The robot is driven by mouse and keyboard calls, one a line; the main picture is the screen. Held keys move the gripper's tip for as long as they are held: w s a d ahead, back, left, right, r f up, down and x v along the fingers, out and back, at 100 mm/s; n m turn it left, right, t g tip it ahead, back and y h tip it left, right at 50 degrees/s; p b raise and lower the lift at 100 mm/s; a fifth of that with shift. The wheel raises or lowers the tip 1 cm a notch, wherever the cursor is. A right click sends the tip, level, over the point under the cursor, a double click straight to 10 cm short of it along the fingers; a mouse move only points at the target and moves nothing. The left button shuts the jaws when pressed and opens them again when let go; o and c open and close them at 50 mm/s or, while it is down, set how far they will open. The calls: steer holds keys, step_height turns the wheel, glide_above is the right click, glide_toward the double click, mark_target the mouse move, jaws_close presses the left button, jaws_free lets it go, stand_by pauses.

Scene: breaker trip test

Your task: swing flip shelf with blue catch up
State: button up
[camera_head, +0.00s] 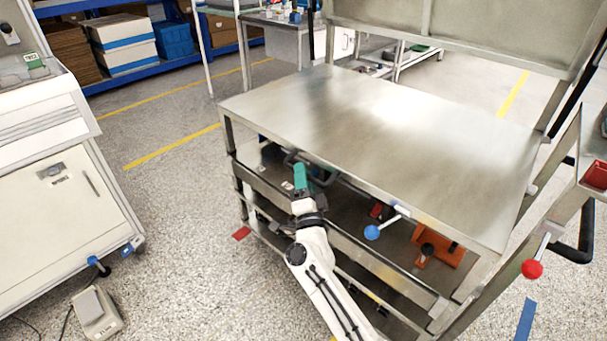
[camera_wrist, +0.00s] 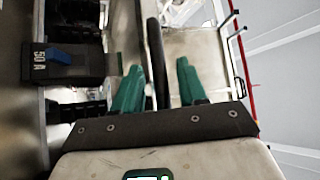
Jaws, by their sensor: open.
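The flip shelf (camera_head: 330,115) is a broad steel panel lying roughly level on a metal frame. The blue catch (camera_head: 372,232) is a blue ball on a short rod below its front edge. A black handle bar (camera_head: 326,181) shows at the shelf's front left edge, partly hidden by my gripper. My gripper (camera_head: 302,172), with green fingers, is at that edge. In the wrist view my gripper (camera_wrist: 158,70) is open, and the black bar (camera_wrist: 154,45) runs between its two fingers. Whether either finger touches the bar is unclear.
A red ball lever (camera_head: 531,268) sits on the frame at right. Orange and dark parts (camera_head: 437,245) lie below the shelf. The wrist view shows a black block marked 50 A (camera_wrist: 65,62) with a blue switch. A white cabinet (camera_head: 60,200) stands left, with open floor (camera_head: 170,215) between.

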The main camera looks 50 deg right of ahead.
steer(key=shift+w+d+r, duration=0.2)
steer(key=shift+w+d, duration=0.1)
steer(key=shift+w, duration=0.15)
jaws_close()
stand_by(0.4)
